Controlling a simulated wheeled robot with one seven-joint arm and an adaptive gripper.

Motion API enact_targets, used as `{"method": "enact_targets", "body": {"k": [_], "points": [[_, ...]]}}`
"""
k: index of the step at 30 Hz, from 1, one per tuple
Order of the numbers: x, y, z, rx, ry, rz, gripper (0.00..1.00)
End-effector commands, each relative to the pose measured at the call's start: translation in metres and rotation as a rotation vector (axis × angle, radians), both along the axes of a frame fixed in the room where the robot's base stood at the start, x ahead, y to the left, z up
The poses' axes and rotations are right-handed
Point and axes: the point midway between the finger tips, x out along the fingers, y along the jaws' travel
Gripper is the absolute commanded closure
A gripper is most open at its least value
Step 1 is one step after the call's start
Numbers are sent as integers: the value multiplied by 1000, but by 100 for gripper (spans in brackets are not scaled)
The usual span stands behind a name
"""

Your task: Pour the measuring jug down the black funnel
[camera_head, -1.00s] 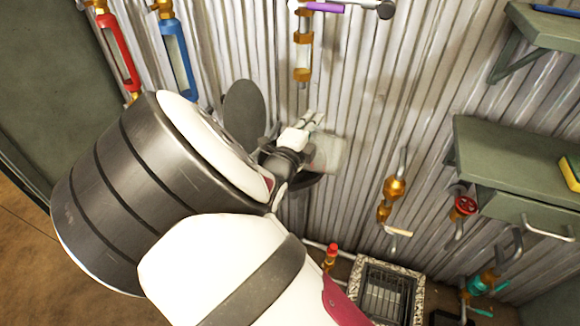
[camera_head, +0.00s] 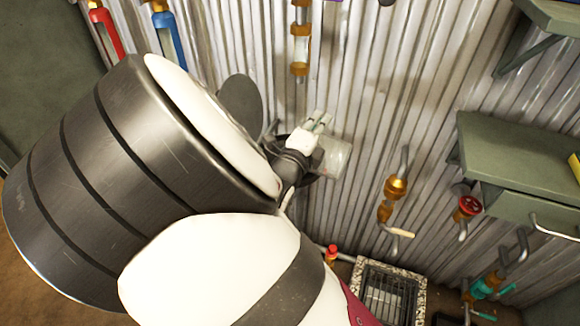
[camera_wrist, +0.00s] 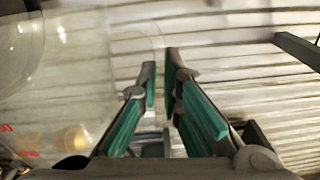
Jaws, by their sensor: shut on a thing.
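The clear measuring jug (camera_head: 334,158) is beside my gripper (camera_head: 317,123) in the head view, close to the corrugated wall. It looks tilted toward the right. In the wrist view the transparent jug (camera_wrist: 45,75) fills the left side, with red markings low on it. My gripper (camera_wrist: 161,78) has its teal-padded fingers close together, shut on the jug, though the held part is hard to make out. The liquid level cannot be told. I cannot clearly identify the black funnel; my arm and gripper cover the area below and left of the jug.
A corrugated wall (camera_head: 400,80) stands behind. A green shelf with a drawer (camera_head: 500,150) and a brass valve (camera_head: 396,187) are to the right. A red-handled valve (camera_head: 468,206) and a floor grate (camera_head: 388,292) are lower right. Red and blue cylinders (camera_head: 170,40) hang upper left.

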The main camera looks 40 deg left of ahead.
Motion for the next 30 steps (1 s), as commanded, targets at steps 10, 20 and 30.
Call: {"method": "enact_targets", "body": {"k": [10,20,30], "points": [[6,-22,-9,113,19,-5,100],[13,-61,-16,295,48,-5,100],[19,-93,-34,577,95,-6,100]]}}
